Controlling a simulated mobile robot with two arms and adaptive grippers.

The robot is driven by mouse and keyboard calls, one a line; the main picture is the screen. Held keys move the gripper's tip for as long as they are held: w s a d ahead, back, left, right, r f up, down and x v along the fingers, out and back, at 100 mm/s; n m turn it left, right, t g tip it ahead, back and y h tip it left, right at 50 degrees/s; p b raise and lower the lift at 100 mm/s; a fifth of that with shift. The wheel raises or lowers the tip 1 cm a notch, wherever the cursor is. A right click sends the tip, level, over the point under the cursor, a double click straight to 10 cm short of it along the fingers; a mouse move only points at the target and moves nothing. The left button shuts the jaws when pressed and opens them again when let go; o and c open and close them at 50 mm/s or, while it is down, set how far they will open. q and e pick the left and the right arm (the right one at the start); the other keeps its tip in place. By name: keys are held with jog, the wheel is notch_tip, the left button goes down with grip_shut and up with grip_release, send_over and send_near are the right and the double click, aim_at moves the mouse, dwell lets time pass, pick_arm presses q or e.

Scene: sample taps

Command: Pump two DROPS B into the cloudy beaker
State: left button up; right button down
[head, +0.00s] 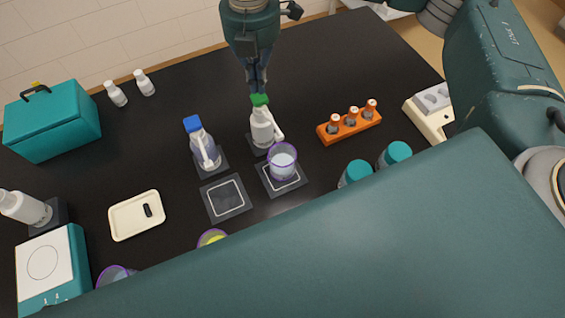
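A white pump bottle with a green top (262,128) stands on a dark pad near the middle of the black table, its spout pointing down to the right. A beaker with whitish, cloudy-looking liquid (282,162) stands on a square mat just in front of it, by the spout. A second pump bottle with a blue top (203,147) stands to the left. I cannot read the labels. My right gripper (258,90) points down right over the green top, its fingers together and empty; it touches or nearly touches the top. My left gripper is not in view.
An empty square mat (226,198) lies left of the beaker. An orange rack (349,124) with small bottles stands to the right. A cream tray (136,215) and a teal box (52,122) are at left. My large arm link covers the front, partly hiding a yellow-liquid beaker (212,238).

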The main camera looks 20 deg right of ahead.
aim_at(259, 96)
jog(key=shift+f, duration=0.1)
dwell(0.3)
jog(key=shift+f+b, duration=1.65)
jog(key=shift+r, duration=0.1)
jog(key=shift+r+p, duration=0.65)
jog(key=shift+r, duration=0.95)
jog(key=shift+f, duration=0.1)
